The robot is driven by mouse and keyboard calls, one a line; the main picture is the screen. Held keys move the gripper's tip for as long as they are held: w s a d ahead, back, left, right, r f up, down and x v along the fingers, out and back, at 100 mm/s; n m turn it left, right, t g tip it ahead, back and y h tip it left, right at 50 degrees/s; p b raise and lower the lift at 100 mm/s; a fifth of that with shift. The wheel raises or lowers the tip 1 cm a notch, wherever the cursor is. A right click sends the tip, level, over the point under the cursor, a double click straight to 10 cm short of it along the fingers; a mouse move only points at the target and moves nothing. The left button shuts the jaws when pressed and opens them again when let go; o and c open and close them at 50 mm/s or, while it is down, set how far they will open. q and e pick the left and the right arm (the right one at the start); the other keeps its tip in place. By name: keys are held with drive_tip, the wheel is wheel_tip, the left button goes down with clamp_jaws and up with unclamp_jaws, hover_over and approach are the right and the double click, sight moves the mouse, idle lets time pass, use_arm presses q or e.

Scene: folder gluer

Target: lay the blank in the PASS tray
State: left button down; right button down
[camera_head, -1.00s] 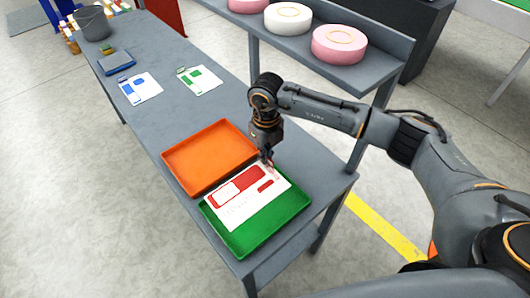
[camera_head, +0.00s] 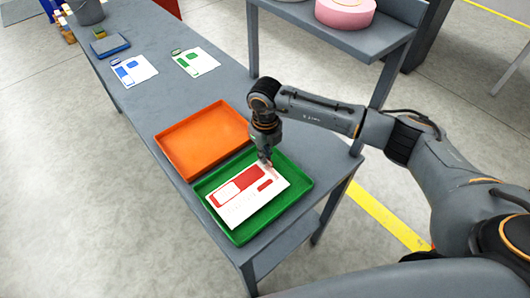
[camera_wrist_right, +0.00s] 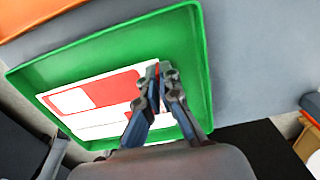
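The blank (camera_head: 240,202), a white sheet with red printed panels, is over the green tray (camera_head: 301,186), its left edge near the tray's left rim. It also shows in the wrist view (camera_wrist_right: 101,97), inside the outline of the green tray (camera_wrist_right: 120,43). I cannot tell whether it touches the tray floor. My right gripper (camera_head: 266,162) is at the blank's far right corner; in the wrist view its fingers (camera_wrist_right: 164,72) are closed on that edge. My left gripper is not in view.
An empty orange tray (camera_head: 203,139) sits right behind the green one. Blanks with blue (camera_head: 133,71) and green (camera_head: 195,62) print lie farther up the grey table (camera_head: 180,96). A shelf (camera_head: 365,45) with a pink roll (camera_head: 345,12) stands behind on the right.

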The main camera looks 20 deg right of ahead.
drive_tip(key=shift+f+b, duration=0.3)
drive_tip(key=shift+f, duration=0.35)
drive_tip(key=c, duration=0.8)
unclamp_jaws()
drive_tip(key=shift+r, duration=0.1)
drive_tip(key=shift+r+p, duration=2.5)
drive_tip(key=shift+r, duration=1.5)
drive_tip(key=shift+f, duration=0.1)
